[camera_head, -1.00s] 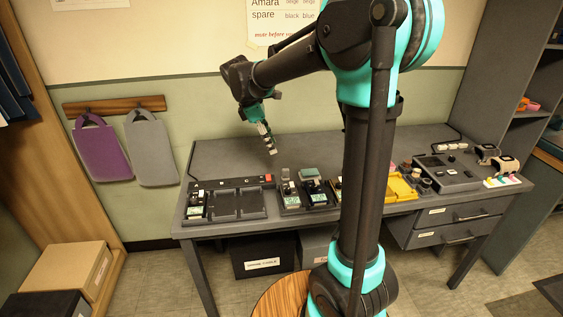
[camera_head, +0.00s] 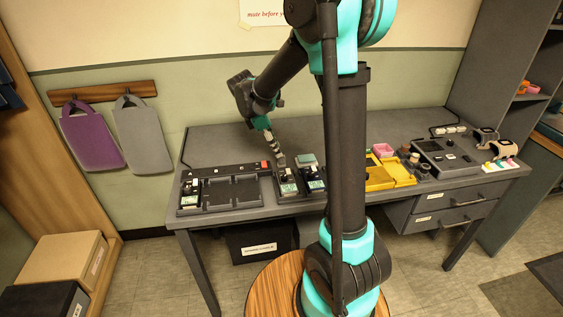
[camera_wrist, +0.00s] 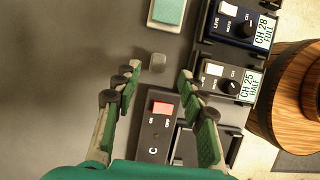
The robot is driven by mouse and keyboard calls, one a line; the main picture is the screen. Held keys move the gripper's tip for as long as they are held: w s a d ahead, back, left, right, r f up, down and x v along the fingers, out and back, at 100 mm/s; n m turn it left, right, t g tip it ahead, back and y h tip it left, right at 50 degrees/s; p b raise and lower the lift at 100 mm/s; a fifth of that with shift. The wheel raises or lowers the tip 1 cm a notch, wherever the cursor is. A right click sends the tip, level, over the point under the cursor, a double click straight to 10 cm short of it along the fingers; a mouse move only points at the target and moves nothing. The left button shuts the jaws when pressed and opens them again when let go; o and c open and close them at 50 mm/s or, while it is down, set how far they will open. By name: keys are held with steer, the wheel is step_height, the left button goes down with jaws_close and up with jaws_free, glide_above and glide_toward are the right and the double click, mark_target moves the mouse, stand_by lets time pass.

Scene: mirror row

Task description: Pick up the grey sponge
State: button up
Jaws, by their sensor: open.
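My gripper (camera_wrist: 160,74) is open and empty, with one finger on each side and a gap to the block. In the head view my gripper (camera_head: 275,146) points down at the desk behind the device row. The block is hard to make out from the fingertips there.
A charger unit with a red switch (camera_wrist: 163,108) lies close below the block. A teal pad (camera_wrist: 168,10) lies beyond. The desk's left side is bare in the wrist view.

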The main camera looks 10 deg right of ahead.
steer(key=shift+x, duration=2.75)
steer(key=shift+w+d+r, duration=0.1)
steer(key=shift+w, duration=0.05)
jaws_close()
step_height(320, 180, up, 20)
